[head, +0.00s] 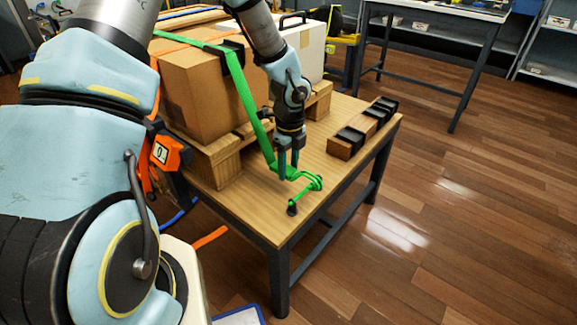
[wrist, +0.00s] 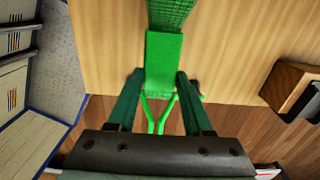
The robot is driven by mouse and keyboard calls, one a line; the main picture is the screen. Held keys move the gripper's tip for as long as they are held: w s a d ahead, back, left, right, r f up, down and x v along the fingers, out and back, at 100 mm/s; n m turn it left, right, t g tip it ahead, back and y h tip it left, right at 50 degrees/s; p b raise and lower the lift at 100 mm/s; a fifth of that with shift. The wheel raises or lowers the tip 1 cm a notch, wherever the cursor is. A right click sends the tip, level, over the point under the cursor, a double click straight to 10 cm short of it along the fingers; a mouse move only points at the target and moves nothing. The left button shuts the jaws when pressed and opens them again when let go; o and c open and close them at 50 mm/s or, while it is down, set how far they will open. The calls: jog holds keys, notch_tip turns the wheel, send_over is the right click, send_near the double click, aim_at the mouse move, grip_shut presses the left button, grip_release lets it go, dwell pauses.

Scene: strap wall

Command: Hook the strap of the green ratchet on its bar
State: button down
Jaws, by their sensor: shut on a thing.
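The green strap (head: 246,98) runs over the cardboard box, past a black corner guard, and slants down to my gripper (head: 288,172) above the front of the wooden table. My gripper is shut on the strap's end, which shows as a flat green piece (wrist: 164,62) between the two fingers in the wrist view. A green two-pronged wire hook (head: 306,186) extends from that end near the table's front corner. A small black fitting (head: 292,208) stands at the table edge close to the hook; I cannot tell whether they touch. No green ratchet body or its bar can be made out.
The cardboard box (head: 200,92) stands on a wooden pallet (head: 222,155) on the table (head: 335,175). A wooden block with black guards (head: 362,128) lies at the right. An orange ratchet marked 0 (head: 165,152) hangs at the left.

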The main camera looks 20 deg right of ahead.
jog(key=shift+f+b, duration=1.05)
jog(key=shift+f, duration=1.05)
jog(key=shift+f, duration=0.4)
jog(key=shift+w+a, duration=0.1)
jog(key=shift+w, duration=0.05)
jog(key=shift+w+a+f+p, duration=0.1)
jog(key=shift+w+a+p, duration=0.2)
jog(key=shift+w, duration=0.25)
jog(key=shift+w+a+f+p, duration=0.1)
jog(key=shift+w+a+p, duration=0.2)
jog(key=shift+w, duration=0.25)
jog(key=shift+w+a, duration=0.1)
jog(key=shift+w, duration=0.05)
jog(key=shift+c, duration=1.1)
grip_release()
